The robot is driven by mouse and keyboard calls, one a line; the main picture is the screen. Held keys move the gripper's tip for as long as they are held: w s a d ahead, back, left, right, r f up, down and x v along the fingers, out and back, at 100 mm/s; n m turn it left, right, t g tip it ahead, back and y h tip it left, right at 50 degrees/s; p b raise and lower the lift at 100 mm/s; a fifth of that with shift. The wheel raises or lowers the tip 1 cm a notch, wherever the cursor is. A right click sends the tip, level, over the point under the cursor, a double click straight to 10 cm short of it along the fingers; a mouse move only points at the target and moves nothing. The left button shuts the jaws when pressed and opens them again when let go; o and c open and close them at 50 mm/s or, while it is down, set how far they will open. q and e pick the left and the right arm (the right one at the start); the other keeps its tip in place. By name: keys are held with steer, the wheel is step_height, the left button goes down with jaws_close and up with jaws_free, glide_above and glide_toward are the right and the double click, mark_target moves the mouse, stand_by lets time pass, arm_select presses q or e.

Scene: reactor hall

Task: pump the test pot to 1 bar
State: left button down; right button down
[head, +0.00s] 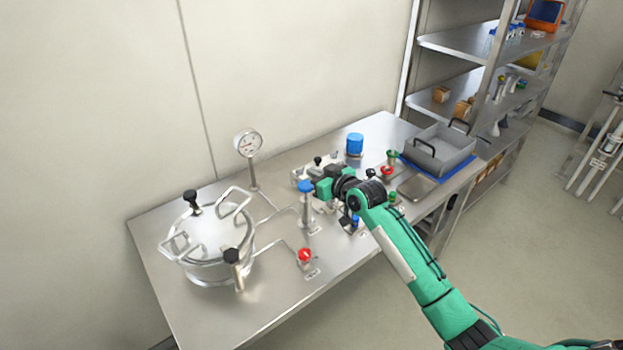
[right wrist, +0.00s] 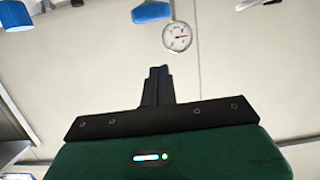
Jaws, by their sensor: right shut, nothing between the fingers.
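The test pot (head: 206,262) is a lidded steel vessel with black clamp knobs at the left of the steel bench. A dial gauge (head: 248,143) stands on a stem behind it and also shows in the right wrist view (right wrist: 177,37); its reading is too small to tell. An upright steel cylinder with a blue top (head: 306,187), apparently the pump, stands mid-bench. My right gripper (head: 317,184) is shut and empty, close to the blue top's right side; I cannot tell whether they touch. Its closed fingers (right wrist: 158,84) show in the right wrist view. My left gripper is not in view.
A red knob (head: 304,254) sits on the pipework right of the pot. A blue container (head: 355,144), small colored items and a grey tray (head: 440,150) occupy the bench's right side. Shelving stands beyond. The bench's front left is clear.

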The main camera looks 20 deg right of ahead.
mark_target(306, 191)
steer(key=f, duration=0.1)
steer(key=w+f+p, duration=0.1)
steer(key=f, duration=0.1)
steer(key=f+p, duration=0.1)
steer(key=shift+w+a+f, duration=0.25)
steer(key=shift+w+a, duration=0.05)
